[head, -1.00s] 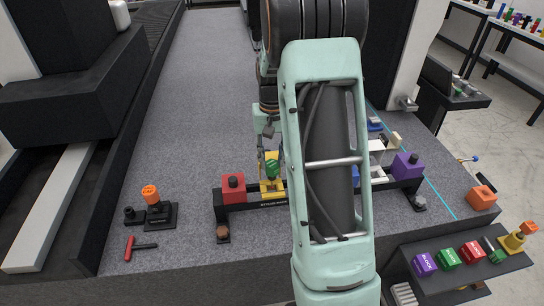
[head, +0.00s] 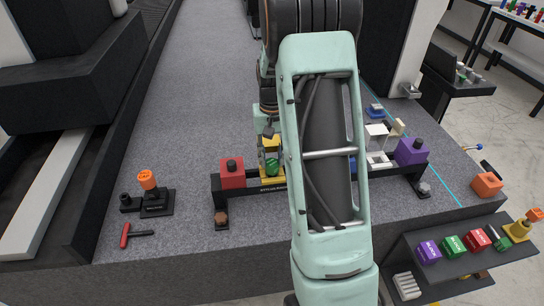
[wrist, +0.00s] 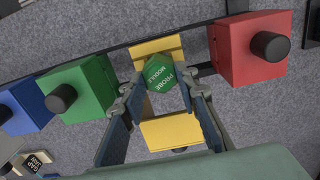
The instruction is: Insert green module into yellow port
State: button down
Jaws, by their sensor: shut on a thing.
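The green module (wrist: 165,77), a hexagonal piece lettered "PROBE MODULE", is between the two fingers of my gripper (wrist: 160,98), which is shut on it. It sits over the yellow port (wrist: 172,132), whose yellow parts show in front of and behind it in the wrist view. In the head view the green module (head: 272,168) appears at the yellow port (head: 270,181), just right of the red block, partly behind my fingers. I cannot tell how deep the module is in the port.
A red block (head: 232,174) stands close to the port's left in the head view. A green block (wrist: 90,88) and a blue block (wrist: 27,104) stand on its other side in the wrist view. A purple block (head: 410,152) is at the rail's right end.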

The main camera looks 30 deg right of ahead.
jog(key=c, duration=1.4)
grip_release()
jog(key=shift+r+p, duration=2.15)
jog(key=shift+r, duration=0.9)
notch_tip(320, 180, up, 12)
